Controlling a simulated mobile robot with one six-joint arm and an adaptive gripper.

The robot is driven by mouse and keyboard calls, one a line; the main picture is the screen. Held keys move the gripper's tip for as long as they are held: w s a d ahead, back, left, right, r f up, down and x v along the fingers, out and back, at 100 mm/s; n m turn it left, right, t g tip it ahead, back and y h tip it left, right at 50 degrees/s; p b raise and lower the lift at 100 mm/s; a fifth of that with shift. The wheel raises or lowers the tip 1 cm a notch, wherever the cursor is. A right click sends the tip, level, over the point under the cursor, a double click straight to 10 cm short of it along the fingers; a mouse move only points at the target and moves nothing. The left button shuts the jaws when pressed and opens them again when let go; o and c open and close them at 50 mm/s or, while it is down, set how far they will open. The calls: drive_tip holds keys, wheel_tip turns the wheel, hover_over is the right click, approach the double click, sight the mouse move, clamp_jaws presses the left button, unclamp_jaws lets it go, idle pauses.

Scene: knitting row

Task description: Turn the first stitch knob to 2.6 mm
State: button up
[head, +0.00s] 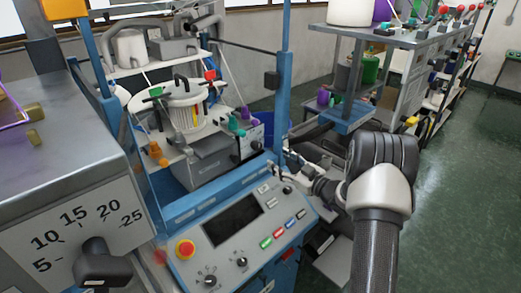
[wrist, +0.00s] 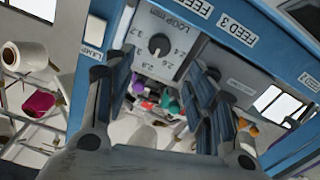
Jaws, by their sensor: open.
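A "FEED 3" label is beside the plate; I cannot tell whether this is the first stitch knob. My gripper (wrist: 158,75) is open and empty, its fingers on either side of the knob in the picture, apart from it. In the head view my gripper (head: 284,166) is above the control panel's far right corner.
The blue machine's control panel (head: 183,272) has a screen (head: 232,219), a red stop button (head: 185,249) and small knobs. A grey box with a large 5–25 dial (head: 97,262) stands at left. A blue upright (head: 282,80) rises near my gripper. Green floor at right is clear.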

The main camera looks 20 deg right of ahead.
sight(259, 148)
drive_tip(key=x, duration=1)
drive_tip(key=shift+w+b, duration=0.3)
drive_tip(key=shift+w, duration=0.1)
drive_tip(key=shift+c, duration=0.5)
drive_tip(key=c, duration=1)
